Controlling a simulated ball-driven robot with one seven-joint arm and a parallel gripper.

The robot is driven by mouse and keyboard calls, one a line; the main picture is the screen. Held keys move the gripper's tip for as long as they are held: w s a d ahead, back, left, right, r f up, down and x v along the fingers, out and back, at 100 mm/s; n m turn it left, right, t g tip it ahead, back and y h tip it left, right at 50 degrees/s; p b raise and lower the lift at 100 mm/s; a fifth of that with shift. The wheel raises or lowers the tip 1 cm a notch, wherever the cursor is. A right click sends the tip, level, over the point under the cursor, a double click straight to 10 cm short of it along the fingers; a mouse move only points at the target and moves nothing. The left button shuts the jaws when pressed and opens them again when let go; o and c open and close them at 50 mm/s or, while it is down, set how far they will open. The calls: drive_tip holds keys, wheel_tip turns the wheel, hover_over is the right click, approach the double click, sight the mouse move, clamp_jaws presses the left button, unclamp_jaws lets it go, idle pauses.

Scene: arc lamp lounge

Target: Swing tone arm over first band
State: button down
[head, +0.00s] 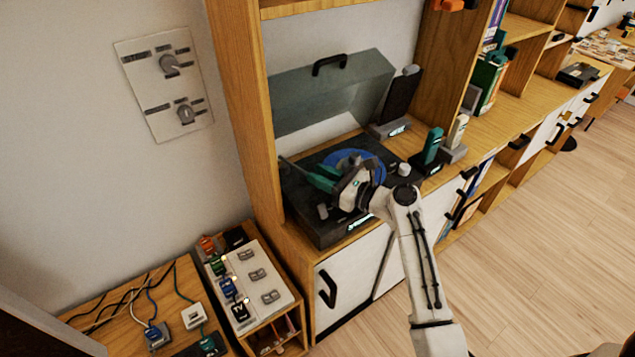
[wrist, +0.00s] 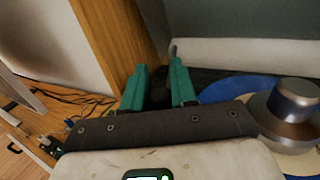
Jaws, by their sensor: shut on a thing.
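The turntable (head: 322,228) is a black deck in the shelf bay, with a blue record (head: 372,164) on it. The record also shows in the wrist view (wrist: 232,88), under a silver knob (wrist: 290,105) on its pale label. My gripper (head: 318,177) is over the deck's left part, beside the record. In the wrist view its green fingers (wrist: 160,82) are a little apart, shut on a dark thing that looks like the tone arm (wrist: 157,92). Most of the tone arm is hidden by the fingers and palm, so its place over the bands cannot be told.
A clear lid (head: 335,95) with a black handle stands raised behind the deck. The wooden shelf upright (head: 243,110) is close on the left. A green handset (head: 432,148) and a dark one (head: 402,95) stand to the right. A switch box (head: 255,280) is below left.

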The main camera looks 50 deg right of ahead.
idle(0.3)
drive_tip(key=c, duration=1)
unclamp_jaws()
drive_tip(key=s, duration=0.3)
drive_tip(key=s+d, duration=0.1)
drive_tip(key=s, duration=0.3)
drive_tip(key=s+b, duration=0.1)
drive_tip(key=s, duration=0.2)
drive_tip(key=shift+s+d, duration=0.2)
drive_tip(key=shift+s, duration=0.15)
